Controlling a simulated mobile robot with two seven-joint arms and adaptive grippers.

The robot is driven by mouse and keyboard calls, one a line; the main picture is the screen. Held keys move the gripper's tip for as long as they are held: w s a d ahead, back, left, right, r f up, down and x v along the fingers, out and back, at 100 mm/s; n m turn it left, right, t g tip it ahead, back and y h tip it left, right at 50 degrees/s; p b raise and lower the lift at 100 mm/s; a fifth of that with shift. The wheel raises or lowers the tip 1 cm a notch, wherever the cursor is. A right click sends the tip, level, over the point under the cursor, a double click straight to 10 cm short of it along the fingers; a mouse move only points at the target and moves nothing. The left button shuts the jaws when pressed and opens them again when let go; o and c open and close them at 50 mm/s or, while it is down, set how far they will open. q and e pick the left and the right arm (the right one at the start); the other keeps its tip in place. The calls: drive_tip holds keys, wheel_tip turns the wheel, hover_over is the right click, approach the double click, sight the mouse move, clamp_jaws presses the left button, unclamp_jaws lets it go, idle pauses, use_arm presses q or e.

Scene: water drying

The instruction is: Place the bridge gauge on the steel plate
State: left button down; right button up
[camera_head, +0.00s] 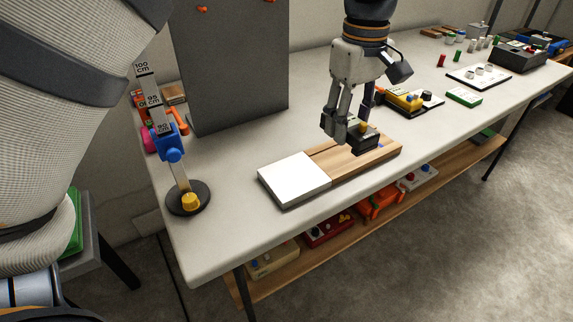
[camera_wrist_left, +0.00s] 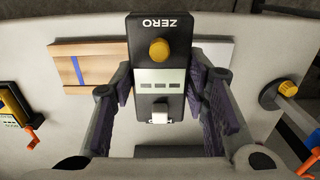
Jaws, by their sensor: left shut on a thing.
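The bridge gauge is a black box (camera_head: 364,138) with a yellow knob. In the left wrist view the gauge (camera_wrist_left: 160,78) shows the word ZERO, a pale display and a white block at its near end. My left gripper (camera_head: 345,127) is shut on it, with a finger on either side. It is over the wooden part (camera_head: 335,167) of a low board; I cannot tell whether it touches the wood. A flat white square (camera_head: 294,178), which looks like the steel plate, covers the left end of the board. It is bare, and also shows in the wrist view (camera_wrist_left: 215,52). My right gripper is not in view.
A height-scale stand with a round black base (camera_head: 188,205) is left of the board. A tall grey panel (camera_head: 230,70) stands behind. A yellow device (camera_head: 404,100) is close behind the gripper on the right. The table front left of the board is clear.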

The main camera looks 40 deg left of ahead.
use_arm(q)
drive_tip(key=s+a+f, duration=0.2)
drive_tip(key=s+a, duration=0.1)
drive_tip(key=a, duration=0.2)
hover_over(294, 175)
wheel_tip(294, 175, down, 6)
drive_tip(key=shift+a+f, duration=0.1)
drive_tip(key=shift+f, duration=1.25)
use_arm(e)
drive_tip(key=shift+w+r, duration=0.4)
use_arm(q)
drive_tip(key=shift+f, duration=0.1)
drive_tip(key=c, duration=0.9)
unclamp_jaws()
drive_tip(key=shift+c, duration=0.2)
wheel_tip(294, 175, up, 12)
drive_tip(key=p, duration=0.1)
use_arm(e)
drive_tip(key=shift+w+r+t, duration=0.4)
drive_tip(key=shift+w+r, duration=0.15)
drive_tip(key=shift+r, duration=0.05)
